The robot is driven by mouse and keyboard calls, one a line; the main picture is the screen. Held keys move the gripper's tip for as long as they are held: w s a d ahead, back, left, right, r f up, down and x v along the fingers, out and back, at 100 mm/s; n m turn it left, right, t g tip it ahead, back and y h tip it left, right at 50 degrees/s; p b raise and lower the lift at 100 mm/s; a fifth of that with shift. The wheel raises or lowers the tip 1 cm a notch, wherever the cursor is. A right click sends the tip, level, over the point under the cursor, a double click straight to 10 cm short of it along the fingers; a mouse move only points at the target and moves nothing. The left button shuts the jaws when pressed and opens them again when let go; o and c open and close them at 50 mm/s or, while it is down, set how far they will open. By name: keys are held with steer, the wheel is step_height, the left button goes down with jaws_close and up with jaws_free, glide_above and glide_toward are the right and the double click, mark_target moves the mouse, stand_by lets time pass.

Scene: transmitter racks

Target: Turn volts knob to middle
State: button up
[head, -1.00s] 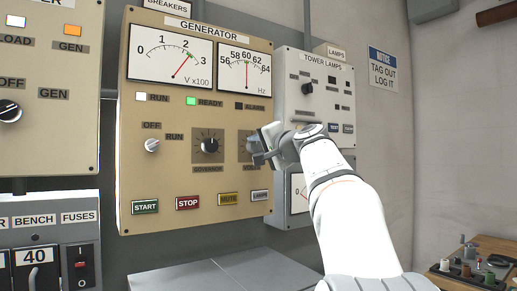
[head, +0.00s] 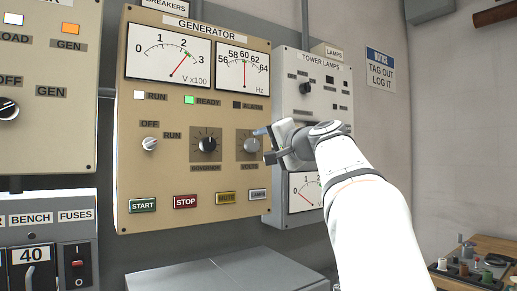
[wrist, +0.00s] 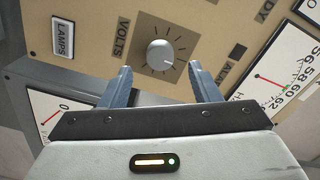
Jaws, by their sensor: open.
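The volts knob (head: 251,146) is a light grey round knob on a brown square plate marked VOLTS, at the right of the beige GENERATOR panel (head: 225,185). In the wrist view the knob (wrist: 160,54) sits ahead of and between my two blue-grey fingers, with its dial ticks showing around it. My gripper (wrist: 160,82) is open and empty, and its fingertips appear short of the knob. In the head view my gripper (head: 266,143) is just right of the knob, partly in front of its plate.
The black governor knob (head: 208,144) is left of the volts knob. Below are START (head: 142,205), STOP (head: 185,201), MUTE and LAMPS (head: 258,195) buttons. The grey TOWER LAMPS panel (head: 312,85) is close on the right. A grey cabinet top (head: 225,273) lies below.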

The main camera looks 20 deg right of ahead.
steer(key=s, duration=0.2)
steer(key=shift+s+d, duration=0.25)
steer(key=shift+s, duration=0.15)
steer(key=s+a+f+n+g+p, duration=0.2)
steer(key=s+a+f+g+p, duration=0.15)
steer(key=a+f+p, duration=0.3)
steer(key=s+a+f+n+g+p, duration=0.3)
steer(key=a+f+g+p, duration=0.25)
steer(key=a+f, duration=0.2)
steer(key=s+a+f+n+g+h+p, duration=0.2)
steer(key=s+f+n+g+p, duration=0.4)
steer(key=s+f+p, duration=0.4)
steer(key=s+f+h, duration=0.1)
steer(key=s+f, duration=0.4)
steer(key=s, duration=0.4)
steer(key=shift+a, duration=0.35)
